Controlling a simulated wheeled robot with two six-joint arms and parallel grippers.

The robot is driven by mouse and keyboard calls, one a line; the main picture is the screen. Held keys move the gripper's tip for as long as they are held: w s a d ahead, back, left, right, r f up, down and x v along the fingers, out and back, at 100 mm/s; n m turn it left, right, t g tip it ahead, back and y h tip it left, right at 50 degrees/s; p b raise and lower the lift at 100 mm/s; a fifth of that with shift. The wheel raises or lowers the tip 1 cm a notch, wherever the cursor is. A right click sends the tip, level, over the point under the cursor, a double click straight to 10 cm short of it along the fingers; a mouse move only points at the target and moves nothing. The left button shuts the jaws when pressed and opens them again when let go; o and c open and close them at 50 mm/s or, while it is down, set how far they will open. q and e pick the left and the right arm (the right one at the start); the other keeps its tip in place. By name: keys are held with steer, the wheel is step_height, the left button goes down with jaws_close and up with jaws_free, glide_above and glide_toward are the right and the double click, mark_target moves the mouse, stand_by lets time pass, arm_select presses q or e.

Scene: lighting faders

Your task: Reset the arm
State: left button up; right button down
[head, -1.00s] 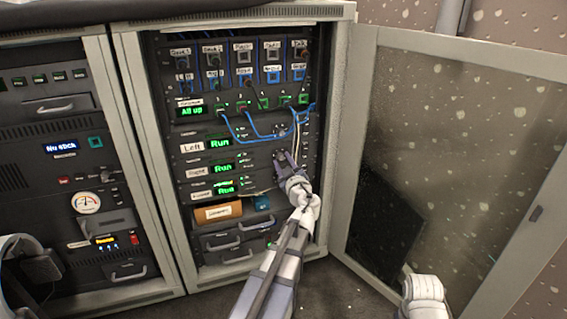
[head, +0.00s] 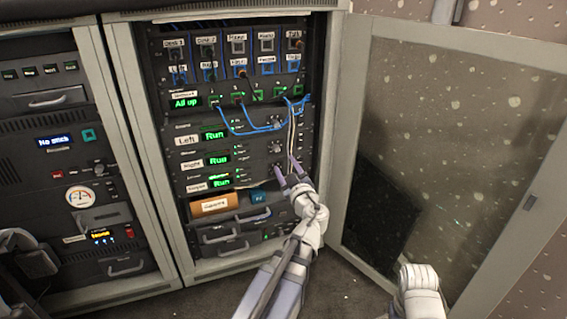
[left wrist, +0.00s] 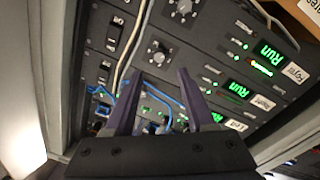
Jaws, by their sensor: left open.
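My left gripper (head: 286,172) is open and empty in front of the open rack's right side, by the lowest of three knobs. In the left wrist view its two dark fingers (left wrist: 158,90) are spread apart with nothing between them. Three rack units labelled Left (head: 187,140), Right (head: 190,165) and a third, hard-to-read label each show a green Run display. Two knobs show in the left wrist view, one near the top (left wrist: 182,8) and one left of centre (left wrist: 158,53). I cannot tell whether a fingertip touches the panel.
Blue cables (head: 238,128) and pale cables hang close to the gripper. An open glass door (head: 440,130) stands to the right. An orange box (head: 214,204) sits on a lower shelf. Another rack (head: 50,105) stands at left.

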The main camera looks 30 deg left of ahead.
stand_by(0.5)
arm_select(q)
steer(key=s+d+f+m+g+h+p, duration=0.1)
steer(key=s+d+m+g+h+p, duration=0.3)
steer(key=s+d+m+p, duration=0.45)
steer(key=s+d+f+m+g+h+p, duration=0.1)
steer(key=s+d+m+g+h+p, duration=0.4)
steer(key=d, duration=0.7)
steer(key=s+d+m+g+h+p, duration=0.35)
steer(key=s+d+m+p, duration=0.35)
steer(key=d, duration=0.3)
step_height(320, 180, up, 37)
steer(key=s+n+p, duration=0.1)
steer(key=p, duration=3.6)
steer(key=shift+d, duration=0.4)
steer(key=shift+s, duration=0.1)
